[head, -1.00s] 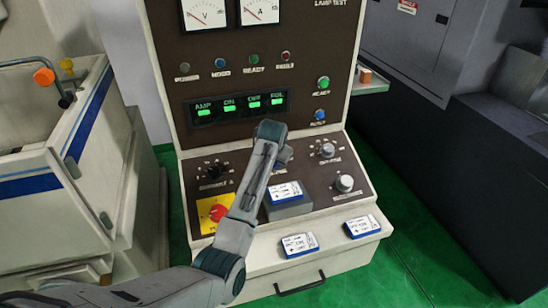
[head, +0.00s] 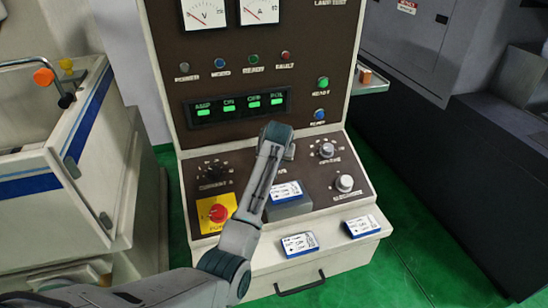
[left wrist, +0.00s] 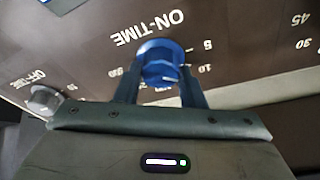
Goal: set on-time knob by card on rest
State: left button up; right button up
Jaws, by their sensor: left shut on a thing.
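The on-time knob (left wrist: 160,55) is blue and faceted in the left wrist view, under the upside-down label ON-TIME, with 5 and 10 on its right. A short white mark shows on its near side; I cannot tell its exact setting. My left gripper (left wrist: 160,75) has its blue fingers on both sides of the knob, shut on it. In the head view my left arm hides this knob, and the gripper (head: 288,152) shows only partly. A white and blue card (head: 286,191) lies on the grey rest (head: 291,209) on the sloped panel; its writing is too small to read. My right gripper is not in view.
Two more cards lie on the front ledge, one left (head: 299,244) and one right (head: 361,226). The grey off-time knob (left wrist: 45,99) is near. A red knob on a yellow plate (head: 217,213) sits left of my arm. Other knobs (head: 344,183) stand on the right.

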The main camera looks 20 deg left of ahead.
pick_arm(q)
jog(key=shift+r, duration=0.15)
jog(key=o, duration=1)
jog(key=shift+s, duration=0.1)
jog(key=shift+s+d+r+b, duration=0.15)
jog(key=shift+r+b, duration=0.15)
jog(key=shift+b, duration=0.05)
jog(key=b+v, duration=0.3)
jog(key=v, duration=0.7)
jog(key=shift+b, duration=0.3)
